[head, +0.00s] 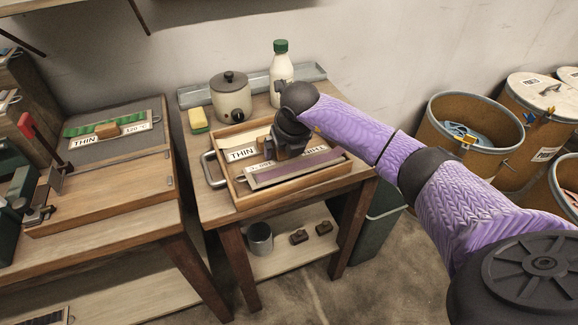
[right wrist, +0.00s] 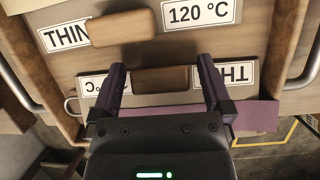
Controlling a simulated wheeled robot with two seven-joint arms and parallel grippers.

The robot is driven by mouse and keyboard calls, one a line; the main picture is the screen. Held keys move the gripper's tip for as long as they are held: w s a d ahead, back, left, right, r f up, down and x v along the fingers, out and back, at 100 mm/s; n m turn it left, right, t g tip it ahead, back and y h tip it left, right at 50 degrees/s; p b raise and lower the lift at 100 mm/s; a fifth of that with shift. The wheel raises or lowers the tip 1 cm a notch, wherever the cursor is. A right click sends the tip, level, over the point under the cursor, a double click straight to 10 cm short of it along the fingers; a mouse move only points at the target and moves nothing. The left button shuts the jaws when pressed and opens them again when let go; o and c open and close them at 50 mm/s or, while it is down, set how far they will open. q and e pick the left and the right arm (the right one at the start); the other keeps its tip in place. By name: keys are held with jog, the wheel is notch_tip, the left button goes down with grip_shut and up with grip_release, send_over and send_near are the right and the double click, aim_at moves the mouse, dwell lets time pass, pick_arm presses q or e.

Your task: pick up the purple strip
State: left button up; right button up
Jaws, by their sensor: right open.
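The purple strip (head: 305,166) lies along the near label board in the wooden tray (head: 238,198). In the right wrist view the purple strip (right wrist: 257,116) runs behind my right gripper, which hides part of it. My right gripper (right wrist: 161,76) is open, its two dark fingers apart. A brown wooden block (right wrist: 160,80) shows between the fingers, and I see no contact with it. In the head view my right gripper (head: 290,148) is over the tray and hides part of its contents. My left gripper is not in view.
A second brown block (right wrist: 122,28) sits on the other label board, between THIN and 120 °C labels. A lidded pot (head: 231,98), a white bottle (head: 281,72) and a sponge (head: 198,120) stand behind the tray. A board with a green strip (head: 88,126) lies on the left bench.

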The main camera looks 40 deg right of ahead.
jog(key=c, duration=1.1)
grip_shut()
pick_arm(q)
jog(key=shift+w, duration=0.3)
